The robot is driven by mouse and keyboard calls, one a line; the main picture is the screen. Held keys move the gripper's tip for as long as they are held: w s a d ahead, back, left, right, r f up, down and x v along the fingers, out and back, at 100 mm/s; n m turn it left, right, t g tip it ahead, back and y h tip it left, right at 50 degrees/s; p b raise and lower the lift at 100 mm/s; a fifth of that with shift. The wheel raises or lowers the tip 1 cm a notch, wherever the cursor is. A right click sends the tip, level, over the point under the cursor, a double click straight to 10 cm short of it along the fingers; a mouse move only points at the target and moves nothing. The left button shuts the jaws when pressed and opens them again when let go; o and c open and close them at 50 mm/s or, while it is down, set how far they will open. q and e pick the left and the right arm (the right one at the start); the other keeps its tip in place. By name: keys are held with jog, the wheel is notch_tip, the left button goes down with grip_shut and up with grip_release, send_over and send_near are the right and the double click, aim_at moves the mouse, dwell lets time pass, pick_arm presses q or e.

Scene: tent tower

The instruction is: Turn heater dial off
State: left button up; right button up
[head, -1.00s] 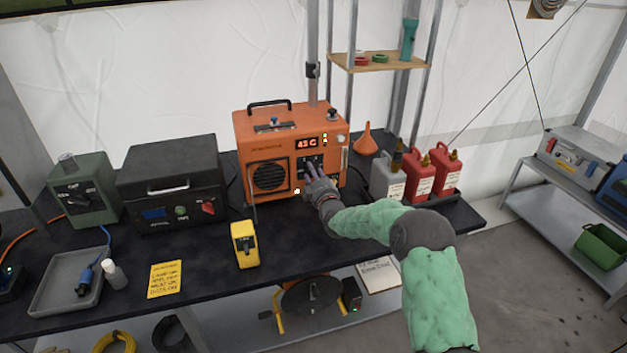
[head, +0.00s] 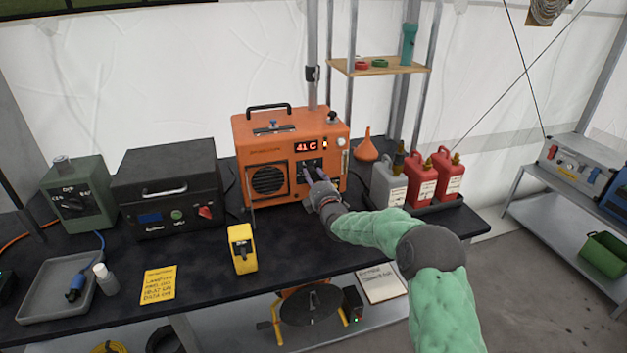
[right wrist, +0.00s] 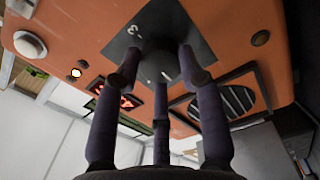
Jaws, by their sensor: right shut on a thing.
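The orange heater (head: 266,148) stands at the back of the black workbench, with a red display reading about 41 C. Its dark dial (right wrist: 158,62) sits on a black plate on the front panel and shows in the right wrist view. My right gripper (head: 314,176) reaches the heater's front. In the right wrist view its dark fingers (right wrist: 155,75) are shut around the dial. The number 3 shows on the plate; most other markings are hidden. In the head view the gripper covers most of the dial. My left gripper is not in view.
A black case (head: 168,185) and a green box (head: 78,198) stand left of the heater. A yellow meter (head: 242,250) stands in front. Red cans (head: 448,178) and an orange funnel (head: 366,146) are to its right. The bench front is partly clear.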

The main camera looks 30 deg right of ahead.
dwell(0.4)
jog(key=o, duration=1.2)
jog(key=shift+a, duration=0.1)
jog(key=shift+c, duration=0.2)
jog(key=v, duration=1.2)
jog(key=shift+r, duration=0.15)
